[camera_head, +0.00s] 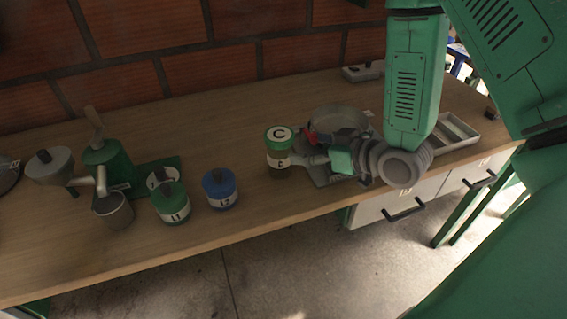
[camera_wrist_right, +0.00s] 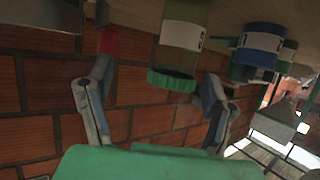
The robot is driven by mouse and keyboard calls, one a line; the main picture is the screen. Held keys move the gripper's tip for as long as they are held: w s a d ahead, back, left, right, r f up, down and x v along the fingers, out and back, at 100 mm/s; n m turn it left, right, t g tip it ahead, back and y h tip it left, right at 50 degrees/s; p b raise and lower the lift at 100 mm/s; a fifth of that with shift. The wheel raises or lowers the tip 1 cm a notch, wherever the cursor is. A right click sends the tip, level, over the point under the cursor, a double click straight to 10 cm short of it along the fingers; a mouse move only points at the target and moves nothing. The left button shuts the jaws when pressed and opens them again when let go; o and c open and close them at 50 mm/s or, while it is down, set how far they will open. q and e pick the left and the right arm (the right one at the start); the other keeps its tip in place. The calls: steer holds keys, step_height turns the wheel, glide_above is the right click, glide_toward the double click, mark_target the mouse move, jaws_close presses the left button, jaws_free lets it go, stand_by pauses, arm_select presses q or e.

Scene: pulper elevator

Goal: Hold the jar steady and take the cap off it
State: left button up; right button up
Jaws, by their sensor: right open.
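The jar (camera_head: 279,162) stands upright on the bench, with a glass body, a white label and a green cap (camera_head: 281,135) marked C on top. In the right wrist view, turned upside down, the jar (camera_wrist_right: 182,34) and its cap (camera_wrist_right: 171,80) show between the spread fingers. My right gripper (camera_head: 302,160) reaches in from the right close beside the jar, partly hiding what lies behind. It is open, with its fingers (camera_wrist_right: 155,100) apart; I cannot tell whether either touches the jar. My left gripper is in neither view.
A blue jar (camera_head: 220,190) and a green jar (camera_head: 172,205) stand to the left, near a green grinder (camera_head: 103,165) and a metal cup (camera_head: 113,210). A scale-like device with a round bowl (camera_head: 340,120) is behind my gripper. A tray (camera_head: 458,133) lies right. The brick wall bounds the back.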

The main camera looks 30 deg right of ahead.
mark_target(287, 147)
steer(key=w+a, duration=0.1)
steer(key=a, duration=0.1)
steer(key=w+a, duration=0.1)
steer(key=shift+w+a, duration=0.3)
steer(key=shift+a, duration=0.1)
steer(key=x, duration=0.3)
steer(key=shift+w+d+f, duration=0.15)
steer(key=shift+w+d, duration=0.05)
steer(key=shift+w, duration=0.05)
steer(key=shift+w+d+f, duration=0.15)
steer(key=shift+w+d, duration=0.05)
steer(key=shift+d, duration=0.35)
steer(key=shift+a, duration=0.7)
steer(key=c, duration=1.4)
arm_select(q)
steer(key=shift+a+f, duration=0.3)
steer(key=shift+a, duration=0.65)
arm_select(e)
steer(key=shift+a+r, duration=0.15)
steer(key=shift+r, duration=0.05)
